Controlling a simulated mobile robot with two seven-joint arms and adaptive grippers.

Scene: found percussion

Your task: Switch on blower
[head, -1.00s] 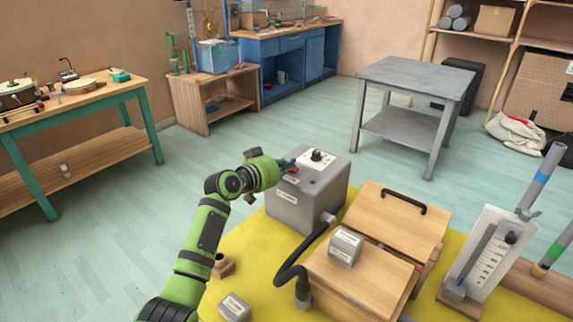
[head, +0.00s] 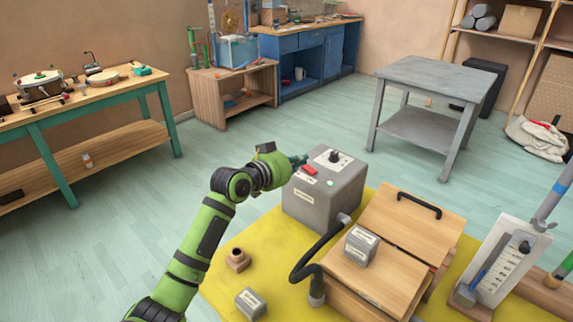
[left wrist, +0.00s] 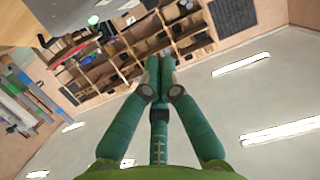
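The blower is a grey box (head: 322,203) on the yellow mat. Its top carries a red switch (head: 309,170), a black knob (head: 335,157) and a small bright green light (head: 330,183). My left gripper (head: 303,159) is at the top's far left edge, close beside the red switch; I cannot tell whether it touches. In the left wrist view its green fingers (left wrist: 161,66) meet at the tips with nothing between them. The green light also shows there (left wrist: 93,19). My right gripper is out of view.
A black hose (head: 304,262) runs from the blower beside a wooden box (head: 412,225) with a black handle. A small grey block (head: 360,246) sits on the wood. A gauge panel (head: 497,262) stands at right. A grey table (head: 437,78) stands behind; floor at left is clear.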

